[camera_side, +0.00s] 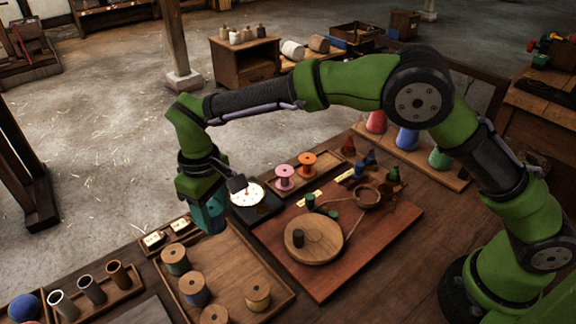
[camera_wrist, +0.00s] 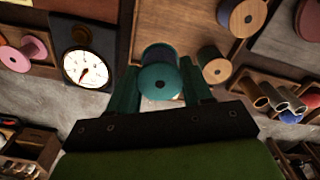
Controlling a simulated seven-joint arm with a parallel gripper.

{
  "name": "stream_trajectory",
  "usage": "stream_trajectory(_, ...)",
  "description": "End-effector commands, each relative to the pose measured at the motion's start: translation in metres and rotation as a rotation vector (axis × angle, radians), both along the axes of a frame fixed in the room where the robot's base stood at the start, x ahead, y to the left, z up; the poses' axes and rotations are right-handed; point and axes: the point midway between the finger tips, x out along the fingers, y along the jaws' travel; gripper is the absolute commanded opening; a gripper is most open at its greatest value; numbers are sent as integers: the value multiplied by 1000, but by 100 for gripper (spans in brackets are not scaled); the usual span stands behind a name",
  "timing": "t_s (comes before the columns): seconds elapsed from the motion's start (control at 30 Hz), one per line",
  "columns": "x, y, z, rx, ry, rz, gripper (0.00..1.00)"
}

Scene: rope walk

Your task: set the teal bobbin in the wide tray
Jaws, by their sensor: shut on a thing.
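My gripper partly hides the teal bobbin in the side view.
A white-faced dial scale (camera_side: 247,194) stands close to the right of my gripper. A narrow tray with a pink bobbin (camera_side: 285,176) and an orange bobbin (camera_side: 307,164) lies behind it. A board with a round wooden disc (camera_side: 314,237) is right of the wide tray.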

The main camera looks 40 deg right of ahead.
Motion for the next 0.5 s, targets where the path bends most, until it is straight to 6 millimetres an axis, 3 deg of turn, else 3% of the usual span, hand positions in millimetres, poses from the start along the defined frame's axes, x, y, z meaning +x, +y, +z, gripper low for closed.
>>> stream_trajectory(0.17,4,4,10,0,-1,-29,32)
stream_trajectory(0.5,3,3,-22,0,1,-35,32)
